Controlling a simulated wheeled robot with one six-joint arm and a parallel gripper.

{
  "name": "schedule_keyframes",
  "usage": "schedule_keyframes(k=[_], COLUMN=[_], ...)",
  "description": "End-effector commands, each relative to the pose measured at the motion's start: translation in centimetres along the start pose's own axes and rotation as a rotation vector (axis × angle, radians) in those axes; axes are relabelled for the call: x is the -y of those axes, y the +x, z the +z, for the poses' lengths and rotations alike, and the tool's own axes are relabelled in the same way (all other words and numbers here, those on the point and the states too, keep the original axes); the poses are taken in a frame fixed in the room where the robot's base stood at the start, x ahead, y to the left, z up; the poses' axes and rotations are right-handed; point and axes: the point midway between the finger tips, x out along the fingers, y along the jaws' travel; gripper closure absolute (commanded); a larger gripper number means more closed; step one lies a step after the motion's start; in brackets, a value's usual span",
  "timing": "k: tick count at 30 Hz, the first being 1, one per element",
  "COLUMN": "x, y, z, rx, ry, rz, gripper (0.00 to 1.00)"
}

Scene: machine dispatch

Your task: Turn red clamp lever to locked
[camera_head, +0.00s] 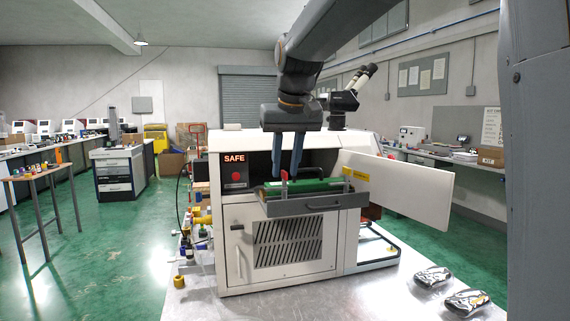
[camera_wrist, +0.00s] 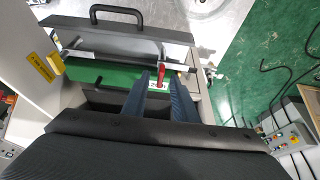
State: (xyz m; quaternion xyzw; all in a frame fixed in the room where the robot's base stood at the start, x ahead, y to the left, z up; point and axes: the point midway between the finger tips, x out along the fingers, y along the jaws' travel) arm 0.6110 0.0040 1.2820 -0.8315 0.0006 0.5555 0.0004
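The red clamp lever (camera_head: 284,177) stands upright at the left end of the pulled-out drawer (camera_head: 310,205), beside a green board (camera_head: 315,185). In the wrist view the lever (camera_wrist: 162,76) shows in line with the gap between my two fingers, by a small white label with lettering. My gripper (camera_head: 285,172) points down over the drawer and is open, its blue-grey fingers apart. In the wrist view my gripper (camera_wrist: 161,78) shows a gap around the lever, with no clear contact. The lever's base is partly hidden.
The white machine (camera_head: 235,240) has a lit SAFE sign (camera_head: 234,158) and an open door (camera_head: 405,185) on the right. Two silver packets (camera_head: 465,302) lie on the metal table at the right front.

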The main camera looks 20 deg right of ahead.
Motion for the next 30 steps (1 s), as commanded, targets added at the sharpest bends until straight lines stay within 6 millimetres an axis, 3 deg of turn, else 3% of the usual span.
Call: schedule_keyframes(k=[7, 12, 23, 30], x=[0.16, 0.15, 0.22, 0.38], y=[0.14, 0.12, 0.07, 0.0], z=[0.01, 0.01, 0.01, 0.0], rx=[0.0, 0.0, 0.0, 0.001], ry=[-0.002, -0.002, 0.02, 0.125], rz=[-0.001, -0.001, 0.008, 0.052], gripper=[0.74, 1.0, 1.0, 1.0])
